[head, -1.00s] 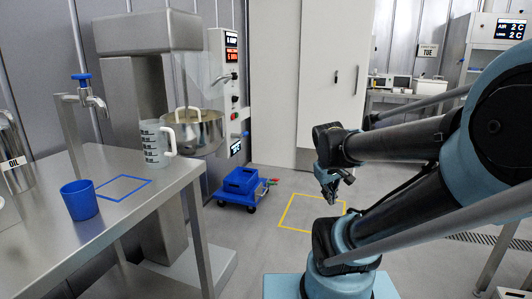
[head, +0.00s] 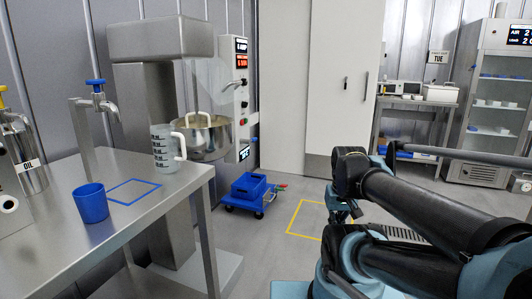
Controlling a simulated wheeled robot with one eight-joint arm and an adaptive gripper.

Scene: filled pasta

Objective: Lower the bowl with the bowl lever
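The steel bowl (head: 203,137) hangs on the big grey mixer (head: 158,42) at the left, with a looped handle showing above its rim. A metal lever (head: 236,85) sticks out from the mixer's control column, below the red and white displays. I cannot tell for certain whether it is the bowl lever. My gripper (head: 345,214) hangs over the floor at the right of the mixer, well apart from the bowl and the lever. Its fingers are small, dark and partly behind my arm, so their opening is unclear.
A steel table (head: 135,222) with a blue cup (head: 91,203) and a clear measuring jug (head: 164,148) stands in front of the mixer. A blue cart (head: 249,190) sits on the floor by the mixer. The floor around the yellow outline (head: 303,234) looks clear.

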